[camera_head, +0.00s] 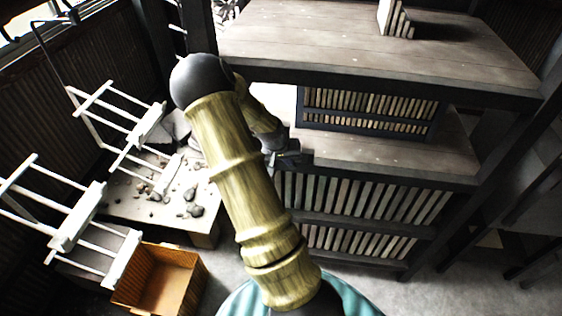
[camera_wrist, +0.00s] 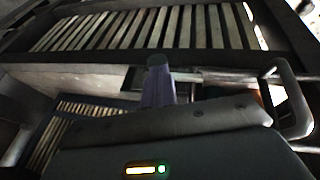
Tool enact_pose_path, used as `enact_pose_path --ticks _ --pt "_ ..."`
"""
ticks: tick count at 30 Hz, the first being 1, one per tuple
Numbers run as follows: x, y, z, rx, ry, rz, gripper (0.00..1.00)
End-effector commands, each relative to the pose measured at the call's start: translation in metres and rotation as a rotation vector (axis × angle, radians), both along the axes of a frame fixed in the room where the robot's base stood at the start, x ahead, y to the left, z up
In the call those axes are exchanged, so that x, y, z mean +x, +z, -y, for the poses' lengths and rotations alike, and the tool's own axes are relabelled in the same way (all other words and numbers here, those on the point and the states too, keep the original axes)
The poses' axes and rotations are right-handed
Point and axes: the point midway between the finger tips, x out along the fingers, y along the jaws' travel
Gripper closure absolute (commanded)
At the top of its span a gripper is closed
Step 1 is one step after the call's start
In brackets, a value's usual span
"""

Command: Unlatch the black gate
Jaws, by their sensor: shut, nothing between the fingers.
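A black-framed slatted panel (camera_head: 368,106), which looks like the black gate, stands upright on the middle shelf of the wooden rack. No latch can be made out clearly on it in the head view. My gripper (camera_head: 290,158) is at the left end of that shelf, just below and left of the panel, small and dark there. In the wrist view my gripper (camera_wrist: 158,82) shows as one narrow block, shut and empty. Slatted panels show beyond it, at the top (camera_wrist: 150,28) and lower left. A dark curved bar (camera_wrist: 292,100) is at the right. Contact cannot be told.
The rack's top board (camera_head: 370,45) overhangs the panel. Larger slatted panels (camera_head: 360,195) fill the rack below. White hanger frames (camera_head: 75,215) hang at the left above a board with stones (camera_head: 150,205). An orange-brown bin (camera_head: 165,280) stands on the floor at lower left.

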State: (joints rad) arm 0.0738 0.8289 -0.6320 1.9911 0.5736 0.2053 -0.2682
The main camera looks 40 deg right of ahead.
Motion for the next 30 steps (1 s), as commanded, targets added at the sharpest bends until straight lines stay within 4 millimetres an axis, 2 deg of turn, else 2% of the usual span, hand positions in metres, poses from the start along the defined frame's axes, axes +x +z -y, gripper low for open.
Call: enact_pose_path --ticks 5,17,30 --pt "-0.014 -0.002 0.011 -0.001 -0.001 0.0 1.0" --pt "-0.014 0.001 0.011 -0.001 0.001 -0.001 1.0" --pt "-0.002 0.031 -0.009 -0.001 0.001 -0.003 1.0"
